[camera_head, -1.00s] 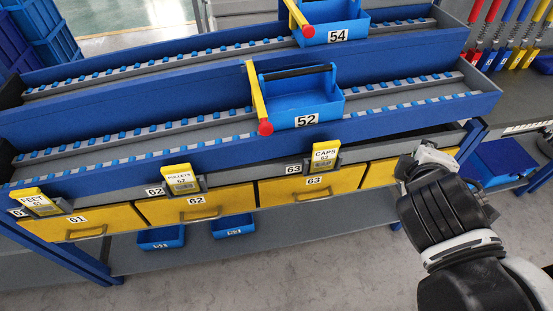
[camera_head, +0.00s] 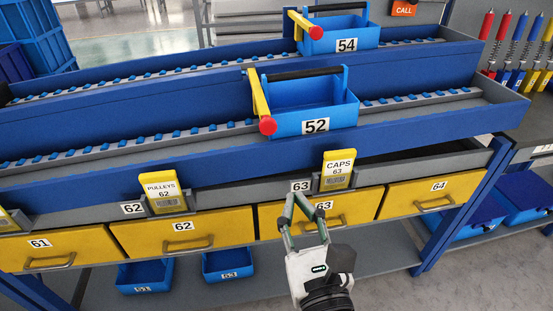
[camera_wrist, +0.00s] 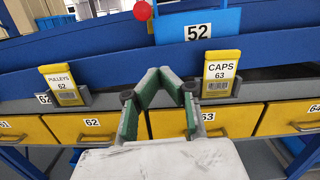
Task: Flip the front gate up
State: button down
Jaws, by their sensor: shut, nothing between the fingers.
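The front gate is a yellow bar (camera_head: 259,97) with a red round end (camera_head: 268,126). It slopes down across the front rail, just left of the blue bin marked 52 (camera_head: 290,107). In the wrist view only the gate's red end (camera_wrist: 142,11) shows clearly, at the top edge. My gripper (camera_head: 304,202) is in front of yellow drawer 63, below and a little right of the gate. It is apart from the gate and empty. Its fingers are shut and point up toward the rack in the wrist view (camera_wrist: 160,71).
A second yellow gate (camera_head: 302,22) stands by bin 54 (camera_head: 345,35) on the back rail. Yellow label holders, PULLEYS 62 (camera_head: 165,191) and CAPS 63 (camera_head: 338,170), stick up along the front edge. Yellow drawers run below. Blue bins sit on the lower shelf.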

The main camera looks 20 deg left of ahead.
jog(key=shift+s+a+f+n+y, duration=0.15)
jog(key=shift+s+a+n+y, duration=0.3)
jog(key=shift+n, duration=0.25)
jog(key=w+a+r+p, duration=0.2)
jog(key=w+a+r, duration=0.3)
jog(key=w, duration=0.3)
jog(key=shift+w+a+p, duration=0.2)
jog(key=shift+a+p, duration=0.2)
jog(key=shift+a, duration=0.15)
